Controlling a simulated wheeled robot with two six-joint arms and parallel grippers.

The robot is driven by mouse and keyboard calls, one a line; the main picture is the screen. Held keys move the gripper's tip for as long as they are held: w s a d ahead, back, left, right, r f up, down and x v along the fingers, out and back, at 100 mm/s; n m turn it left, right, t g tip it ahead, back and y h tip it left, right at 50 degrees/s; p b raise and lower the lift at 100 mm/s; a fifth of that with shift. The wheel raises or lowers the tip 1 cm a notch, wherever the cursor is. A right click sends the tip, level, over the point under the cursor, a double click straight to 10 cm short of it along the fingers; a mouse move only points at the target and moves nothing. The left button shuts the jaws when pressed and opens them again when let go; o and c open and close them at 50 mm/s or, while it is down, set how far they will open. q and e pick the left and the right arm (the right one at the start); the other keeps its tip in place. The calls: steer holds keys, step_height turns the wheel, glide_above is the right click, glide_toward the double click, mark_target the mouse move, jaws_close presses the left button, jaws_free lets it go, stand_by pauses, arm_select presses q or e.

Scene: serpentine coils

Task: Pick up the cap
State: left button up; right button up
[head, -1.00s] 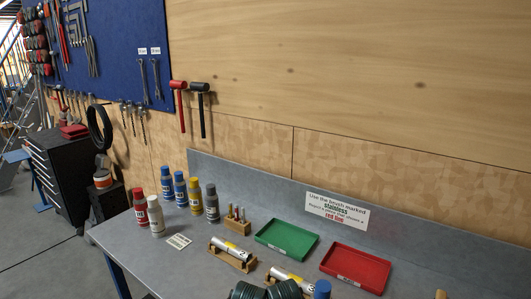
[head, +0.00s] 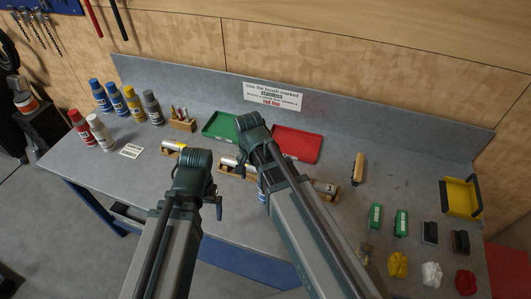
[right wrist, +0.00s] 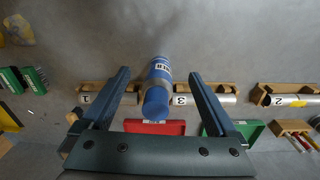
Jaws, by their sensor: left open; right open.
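A blue spray can with a blue cap (right wrist: 155,104) stands on the bench in the right wrist view. The cap end faces the camera, and a white label shows on the can's side. My right gripper (right wrist: 159,76) is open, with one finger on each side of the can and visible gaps to both.
Numbered metal tubes on wooden stands (right wrist: 211,99) flank the can. A green tray (head: 219,125) and a red tray (head: 300,145) lie behind. Several spray cans (head: 132,103) stand at the left. Brushes and coloured wads (head: 398,264) lie at the right.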

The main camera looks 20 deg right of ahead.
arm_select(q)
step_height(320, 180, up, 9)
steer(key=p, duration=0.7)
arm_select(e)
steer(key=w+d+r+m, duration=0.5)
steer(key=r+m, duration=0.3)
steer(key=r, duration=0.1)
steer(key=shift+y, duration=0.3)
step_height(320, 180, down, 9)
steer(key=b, duration=0.9)
steer(key=shift+r, duration=0.2)
steer(key=f+b, duration=0.5)
steer(key=shift+w+d+f, duration=0.1)
steer(key=shift+w+f, duration=0.15)
steer(key=shift+w, duration=0.1)
arm_select(q)
step_height(320, 180, down, 14)
arm_select(e)
steer(key=shift+r, duration=0.1)
